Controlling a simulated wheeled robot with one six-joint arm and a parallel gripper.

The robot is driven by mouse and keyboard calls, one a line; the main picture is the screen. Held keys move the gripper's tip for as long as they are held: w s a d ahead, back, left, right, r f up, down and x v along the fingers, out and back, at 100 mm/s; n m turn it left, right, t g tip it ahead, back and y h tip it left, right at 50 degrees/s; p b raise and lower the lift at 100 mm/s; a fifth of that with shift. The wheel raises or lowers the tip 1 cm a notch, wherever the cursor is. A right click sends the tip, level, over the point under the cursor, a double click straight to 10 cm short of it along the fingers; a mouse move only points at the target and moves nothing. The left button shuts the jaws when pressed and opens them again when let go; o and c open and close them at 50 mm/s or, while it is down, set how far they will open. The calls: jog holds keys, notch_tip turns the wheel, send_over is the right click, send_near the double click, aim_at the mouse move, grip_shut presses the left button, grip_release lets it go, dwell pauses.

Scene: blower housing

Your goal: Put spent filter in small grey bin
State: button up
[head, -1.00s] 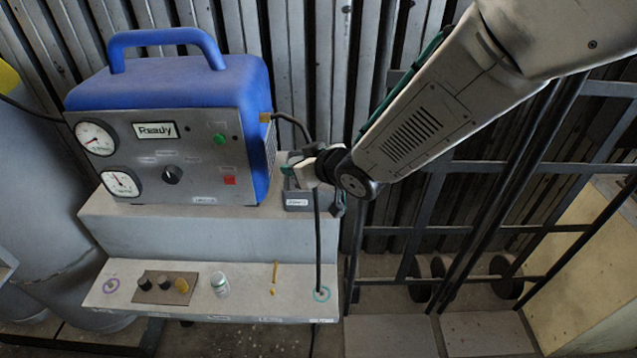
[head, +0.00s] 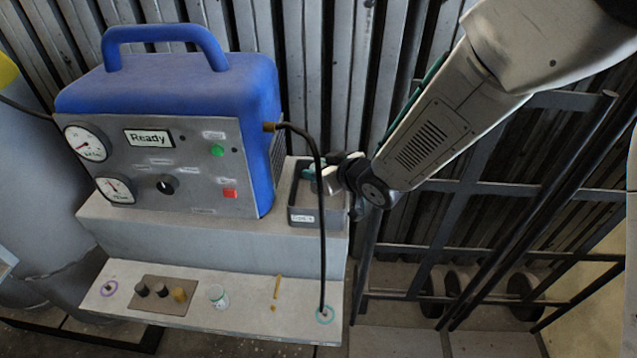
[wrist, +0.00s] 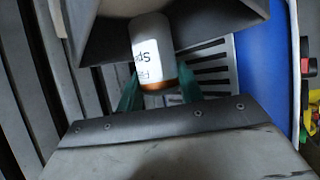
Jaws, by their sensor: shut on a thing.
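The spent filter (wrist: 150,45) is a white cylinder with a partly readable label and an orange-brown end, seen in the wrist view. My gripper (wrist: 157,85) is shut on it with its green fingers. In the head view my gripper (head: 310,174) is at the top of the small grey bin (head: 303,216), reaching in from the right. The bin stands on the upper step, right of the blue machine. Dark sloping walls around the filter in the wrist view look like the bin (wrist: 95,45). How deep the filter sits is unclear.
The blue blower housing (head: 190,90) stands close left of the bin. A black hose (head: 322,220) hangs down in front of the bin. The lower shelf (head: 245,310) holds a small jar (head: 217,296) and a plate with several knobs (head: 163,289). Dark metal racks stand at the right.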

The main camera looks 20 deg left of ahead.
jog(key=shift+f, duration=1.95)
jog(key=shift+s, duration=0.1)
jog(key=shift+f, duration=0.2)
jog(key=o, duration=1.1)
jog(key=shift+c, duration=0.2)
jog(key=shift+d+r, duration=0.1)
jog(key=shift+r, duration=0.15)
jog(key=v, duration=1.1)
jog(key=shift+s+d, duration=0.25)
jog(key=shift+d, duration=0.05)
jog(key=shift+r, duration=0.15)
